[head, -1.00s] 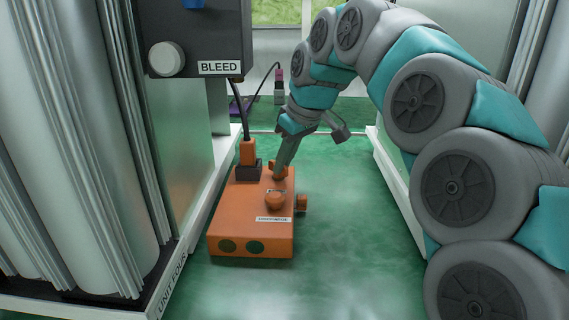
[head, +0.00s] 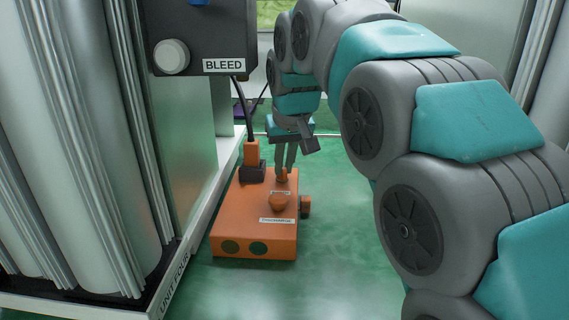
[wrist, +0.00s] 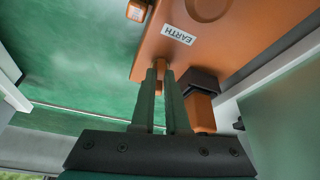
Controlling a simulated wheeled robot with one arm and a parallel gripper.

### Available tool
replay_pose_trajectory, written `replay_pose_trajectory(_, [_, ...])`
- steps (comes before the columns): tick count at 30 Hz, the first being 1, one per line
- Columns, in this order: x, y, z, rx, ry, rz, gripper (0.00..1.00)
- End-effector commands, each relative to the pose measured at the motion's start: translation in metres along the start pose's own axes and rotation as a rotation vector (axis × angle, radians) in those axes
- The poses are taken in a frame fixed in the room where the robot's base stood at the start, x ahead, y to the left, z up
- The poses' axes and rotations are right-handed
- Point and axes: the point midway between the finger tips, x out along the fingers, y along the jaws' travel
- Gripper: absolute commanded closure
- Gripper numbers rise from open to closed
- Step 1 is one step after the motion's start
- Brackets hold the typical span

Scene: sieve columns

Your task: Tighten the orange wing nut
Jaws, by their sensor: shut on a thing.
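The orange box (head: 255,222) sits on the green floor, and its top carries a small label, which reads EARTH in the wrist view (wrist: 178,34). The orange wing nut (head: 282,176) is by the box's far edge, behind that label. My gripper (head: 285,170) comes down on it from above and is shut on it. In the wrist view my gripper's two fingers (wrist: 161,68) reach the box edge beside the label. They hide most of the nut there.
A cabled plug (head: 252,163) rises at the far left corner. The UNIT FOUR frame (head: 180,268) is close on the left.

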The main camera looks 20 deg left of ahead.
Motion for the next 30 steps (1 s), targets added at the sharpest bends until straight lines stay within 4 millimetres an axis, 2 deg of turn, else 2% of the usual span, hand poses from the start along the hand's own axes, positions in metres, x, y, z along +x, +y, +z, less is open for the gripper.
replay_pose_trajectory(11, [-0.0003, -0.0001, 0.0001, 0.002, 0.000, 0.000, 1.00])
replay_pose_trajectory(12, [-0.0003, -0.0001, 0.0001, 0.002, 0.000, 0.000, 0.83])
replay_pose_trajectory(19, [-0.0002, -0.0001, 0.0000, 0.002, 0.000, 0.000, 0.57])
replay_pose_trajectory(26, [-0.0004, -0.0001, -0.0001, 0.002, 0.000, 0.000, 0.57])
replay_pose_trajectory(30, [-0.0076, 0.0001, -0.0006, 0.002, 0.002, 0.000, 0.57])
